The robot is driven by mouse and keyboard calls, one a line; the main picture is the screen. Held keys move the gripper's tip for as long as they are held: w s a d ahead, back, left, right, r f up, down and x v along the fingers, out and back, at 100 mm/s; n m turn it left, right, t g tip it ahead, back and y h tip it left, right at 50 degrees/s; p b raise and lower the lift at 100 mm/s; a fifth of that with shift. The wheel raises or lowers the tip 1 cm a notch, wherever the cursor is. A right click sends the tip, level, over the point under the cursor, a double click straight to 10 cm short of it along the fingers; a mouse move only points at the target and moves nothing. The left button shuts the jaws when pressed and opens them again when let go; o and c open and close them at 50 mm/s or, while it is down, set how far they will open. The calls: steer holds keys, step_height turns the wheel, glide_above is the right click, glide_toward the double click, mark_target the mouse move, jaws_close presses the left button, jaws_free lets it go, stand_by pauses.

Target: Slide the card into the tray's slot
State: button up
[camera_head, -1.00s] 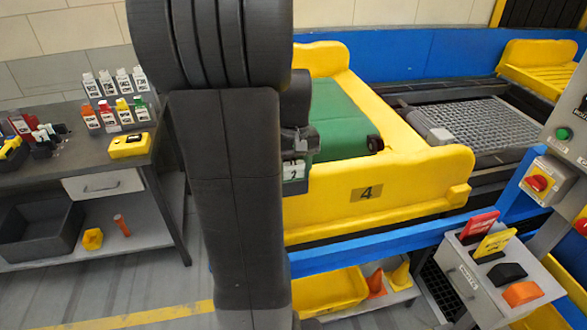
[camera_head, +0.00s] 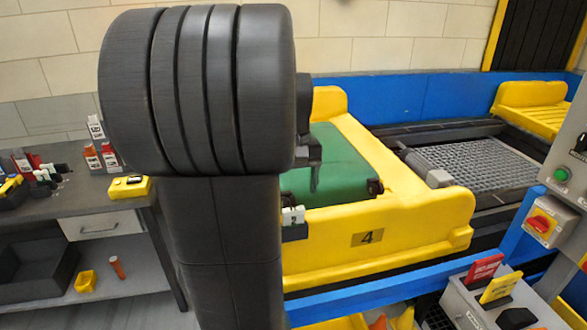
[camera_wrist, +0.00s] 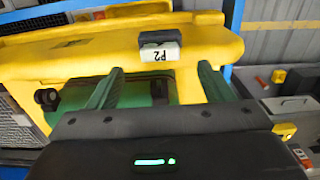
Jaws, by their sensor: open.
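The yellow tray (camera_head: 427,229), marked 4, holds a green suitcase (camera_head: 335,160) with dark wheels. A small white card (camera_head: 293,216) sits at a dark holder (camera_head: 294,233) on the tray's near end wall. In the wrist view the card (camera_wrist: 160,54) reads P2, against the dark holder (camera_wrist: 159,37) on the yellow rim (camera_wrist: 90,50); how deep it sits I cannot tell. My gripper (camera_wrist: 162,69) is open and empty, its two fingers wide apart, with the card beyond the tips, between them in the picture. In the head view my arm hides most of the gripper.
A grey workbench (camera_head: 60,205) with bottles stands at left. A grey box (camera_head: 470,310) with a red card (camera_head: 485,268) and a yellow card (camera_head: 500,288) stands at lower right, near a control panel (camera_head: 560,180). A blue rail (camera_head: 350,297) runs along the conveyor's front.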

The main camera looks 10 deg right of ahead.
mark_target(294, 209)
step_height(294, 209, up, 5)
steer(key=shift+r, duration=0.1)
stand_by(0.4)
step_height(294, 209, down, 14)
steer(key=shift+f, duration=0.1)
steer(key=shift+w+r+p, duration=0.1)
steer(key=shift+r+p, duration=0.25)
steer(key=shift+r, duration=0.25)
